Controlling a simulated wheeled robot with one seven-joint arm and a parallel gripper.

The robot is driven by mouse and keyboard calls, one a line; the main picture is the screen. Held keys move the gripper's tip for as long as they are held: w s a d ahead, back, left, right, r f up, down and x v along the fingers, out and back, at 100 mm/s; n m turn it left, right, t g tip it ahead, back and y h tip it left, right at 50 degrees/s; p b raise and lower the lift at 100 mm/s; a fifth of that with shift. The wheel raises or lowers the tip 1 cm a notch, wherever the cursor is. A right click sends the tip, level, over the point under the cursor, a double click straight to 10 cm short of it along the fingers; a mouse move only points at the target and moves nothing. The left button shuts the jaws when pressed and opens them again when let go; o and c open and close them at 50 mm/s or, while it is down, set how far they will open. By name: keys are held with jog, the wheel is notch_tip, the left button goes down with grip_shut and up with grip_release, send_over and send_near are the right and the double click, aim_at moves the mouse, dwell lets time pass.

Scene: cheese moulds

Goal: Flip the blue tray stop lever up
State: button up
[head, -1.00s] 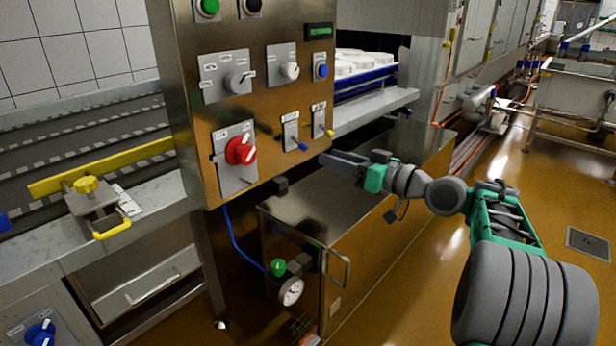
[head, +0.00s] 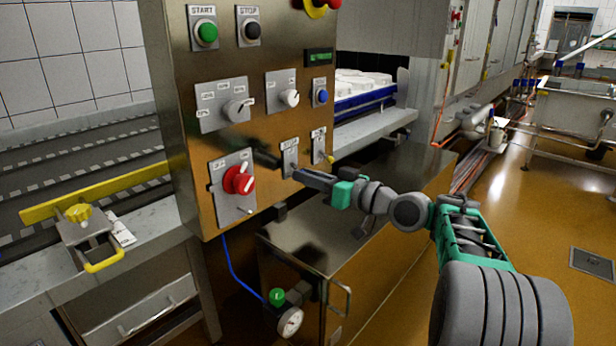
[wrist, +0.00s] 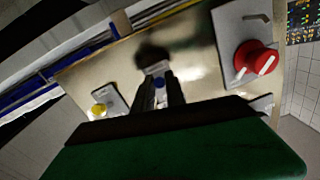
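The blue lever (wrist: 159,82) shows in the wrist view on its small pale plate (wrist: 157,67), between my two dark fingers. In the head view its plate (head: 289,156) is visible on the steel panel, but the lever is hidden by my gripper (head: 297,174). My gripper (wrist: 158,90) also shows in the wrist view, close to the panel. Its fingers are parted by a narrow gap with the lever in it. I cannot tell whether either finger touches the lever.
A yellow lever (head: 330,158) sits on the neighbouring plate to the right. A red rotary switch (head: 238,180) is to the left, and a blue button (head: 322,96) is above. A steel cabinet (head: 330,225) stands below my arm.

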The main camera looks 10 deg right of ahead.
grip_shut()
jog(key=shift+r, duration=0.1)
